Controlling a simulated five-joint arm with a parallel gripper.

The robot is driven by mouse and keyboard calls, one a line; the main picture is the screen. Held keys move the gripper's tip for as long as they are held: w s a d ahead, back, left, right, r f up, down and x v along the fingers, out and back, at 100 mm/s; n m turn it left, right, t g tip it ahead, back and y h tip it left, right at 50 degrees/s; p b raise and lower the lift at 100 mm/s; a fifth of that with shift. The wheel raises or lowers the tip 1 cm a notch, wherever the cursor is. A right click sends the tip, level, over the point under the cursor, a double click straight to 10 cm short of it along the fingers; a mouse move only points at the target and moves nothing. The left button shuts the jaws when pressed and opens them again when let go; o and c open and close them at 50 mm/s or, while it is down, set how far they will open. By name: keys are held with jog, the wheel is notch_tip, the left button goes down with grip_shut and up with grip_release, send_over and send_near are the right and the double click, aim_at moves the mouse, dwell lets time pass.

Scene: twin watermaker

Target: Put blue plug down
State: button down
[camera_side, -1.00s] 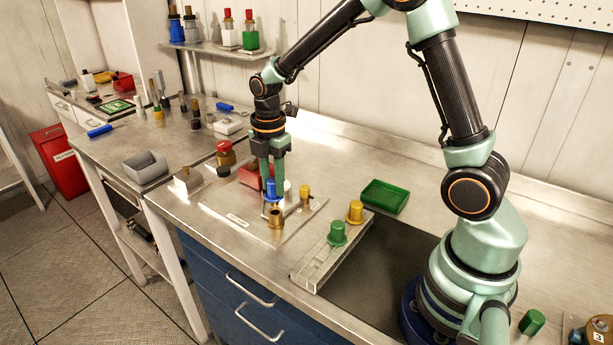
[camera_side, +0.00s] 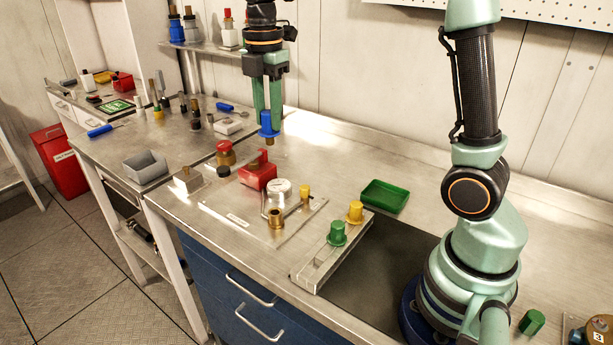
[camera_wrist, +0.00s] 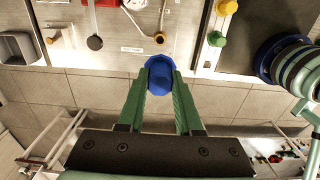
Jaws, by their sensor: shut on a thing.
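The blue plug (camera_side: 269,123) is held upright between the green fingers of my gripper (camera_side: 268,112), well above the bench. In the wrist view the blue plug (camera_wrist: 160,66) sits between the two fingertips (camera_wrist: 161,76) of my gripper, which is shut on it. Below it is a metal plate (camera_side: 240,219) with a brass fitting (camera_side: 276,219), a small yellow plug (camera_side: 304,192) and a white round cap. A clear rack (camera_side: 312,268) to the right holds a green plug (camera_side: 338,233) and a yellow plug (camera_side: 355,211).
A red block with a lever (camera_side: 257,177) and a red-capped jar (camera_side: 225,153) stand behind the plate. A green tray (camera_side: 384,196) lies right of it, empty. A grey bin (camera_side: 145,167) is at left. Bare bench lies between the plate and the wall.

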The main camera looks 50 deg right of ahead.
jog(key=c, duration=1.4)
grip_release()
grip_shut()
jog(key=shift+d, duration=0.15)
jog(key=s+d+m, duration=0.2)
jog(key=s+d, duration=0.1)
jog(key=d, duration=0.4)
jog(key=s+d+m, duration=0.2)
jog(key=s+d, duration=0.1)
jog(key=d, duration=0.4)
jog(key=m, duration=0.5)
send_over(385, 198)
notch_tip(385, 198, down, 2)
notch_tip(385, 198, down, 20)
jog(key=shift+r, duration=0.15)
